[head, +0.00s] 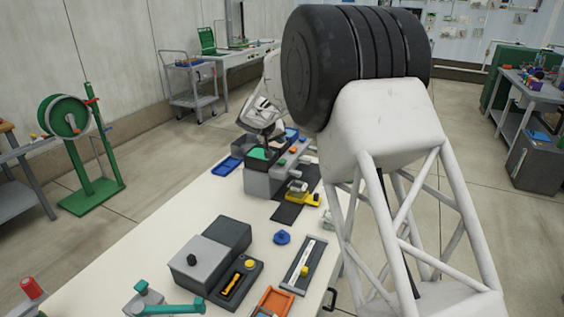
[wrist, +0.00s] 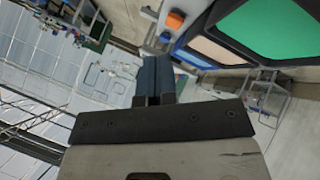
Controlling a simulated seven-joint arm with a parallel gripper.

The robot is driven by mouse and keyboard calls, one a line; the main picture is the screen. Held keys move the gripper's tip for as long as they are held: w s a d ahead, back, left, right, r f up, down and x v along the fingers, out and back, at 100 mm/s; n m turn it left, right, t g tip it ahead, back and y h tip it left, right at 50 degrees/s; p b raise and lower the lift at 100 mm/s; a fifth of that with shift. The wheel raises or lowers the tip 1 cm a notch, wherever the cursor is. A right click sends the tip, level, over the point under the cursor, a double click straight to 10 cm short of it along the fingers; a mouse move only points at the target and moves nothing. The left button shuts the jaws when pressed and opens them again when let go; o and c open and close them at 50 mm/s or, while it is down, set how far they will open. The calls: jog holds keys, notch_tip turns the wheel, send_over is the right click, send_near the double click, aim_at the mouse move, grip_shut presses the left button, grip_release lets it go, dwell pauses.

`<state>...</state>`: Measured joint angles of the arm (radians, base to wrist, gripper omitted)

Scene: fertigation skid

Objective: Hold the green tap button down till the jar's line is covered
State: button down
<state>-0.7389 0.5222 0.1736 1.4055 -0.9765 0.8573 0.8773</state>
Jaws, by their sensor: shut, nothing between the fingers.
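A grey skid unit (head: 262,184) stands at the far end of the bench, with small coloured buttons on top. One of these, a small green button (head: 282,162), is on its near side, with an orange button (head: 293,149) behind it. My gripper (head: 267,146) hangs over the unit's open tanks, left of the buttons. In the wrist view its dark fingers (wrist: 155,76) are together and empty. The orange button (wrist: 175,20) shows above them, apart from the fingers. I cannot make out the jar or its line.
A green-filled tank (wrist: 272,32) and a peach-filled tank (wrist: 218,50) lie close to the fingers. A blue tray (head: 227,166) is left of the unit, and a yellow device (head: 302,194) sits right of it. Grey boxes (head: 210,260) stand nearer on the bench.

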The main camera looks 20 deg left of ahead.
aim_at(281, 160)
jog(key=shift+f, duration=2.75)
jog(key=shift+f, duration=1)
dwell(4.2)
